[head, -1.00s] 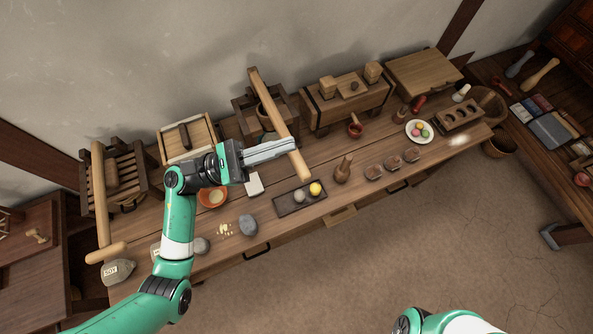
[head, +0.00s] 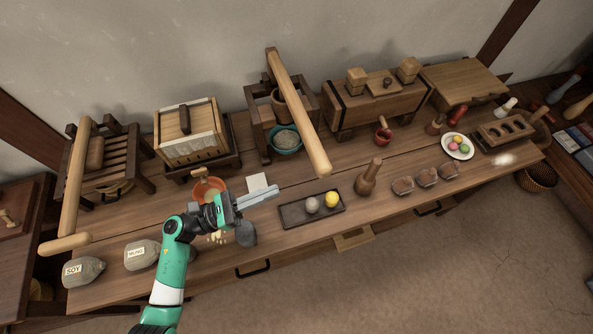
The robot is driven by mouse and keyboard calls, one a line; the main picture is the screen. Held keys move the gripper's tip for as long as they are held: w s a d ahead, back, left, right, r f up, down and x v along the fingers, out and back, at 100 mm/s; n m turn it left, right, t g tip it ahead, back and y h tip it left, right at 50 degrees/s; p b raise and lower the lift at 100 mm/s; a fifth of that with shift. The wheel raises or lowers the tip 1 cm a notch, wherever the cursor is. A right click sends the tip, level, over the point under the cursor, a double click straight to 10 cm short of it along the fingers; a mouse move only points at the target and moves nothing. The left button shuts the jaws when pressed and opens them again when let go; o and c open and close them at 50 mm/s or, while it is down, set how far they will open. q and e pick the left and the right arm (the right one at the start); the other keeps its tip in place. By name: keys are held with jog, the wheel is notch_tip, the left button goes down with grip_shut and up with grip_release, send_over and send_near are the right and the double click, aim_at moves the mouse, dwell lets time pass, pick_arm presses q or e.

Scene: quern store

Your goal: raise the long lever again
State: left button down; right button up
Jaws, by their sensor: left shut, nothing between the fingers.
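A long round wooden lever (head: 300,115) slants across the top of a wooden frame (head: 256,116) in the middle of the bench. Its near end points down toward the bench front. A cup and a green bowl (head: 286,140) sit in the frame under it. A second long wooden beam (head: 74,180), with a crosspiece at its near end, leans over the slatted rack at the far left. My left gripper (head: 274,190) is shut and empty over the bench, left of and nearer than the lever's near end, apart from it. My right gripper is out of view.
A dark tray (head: 290,213) with a grey and a yellow ball lies right of my left gripper. A wooden pestle-like piece (head: 368,178) stands beyond it. An orange bowl (head: 207,188), a grey stone (head: 246,234) and labelled sacks (head: 83,272) lie near my left arm.

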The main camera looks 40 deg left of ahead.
pick_arm(q)
jog(key=w+d+r, duration=0.5)
jog(key=w+r, duration=0.1)
jog(key=w, duration=0.1)
jog(key=shift+w+d+r, duration=0.2)
jog(key=shift+w, duration=0.2)
jog(key=shift+r+p, duration=0.1)
jog(key=shift+p, duration=0.2)
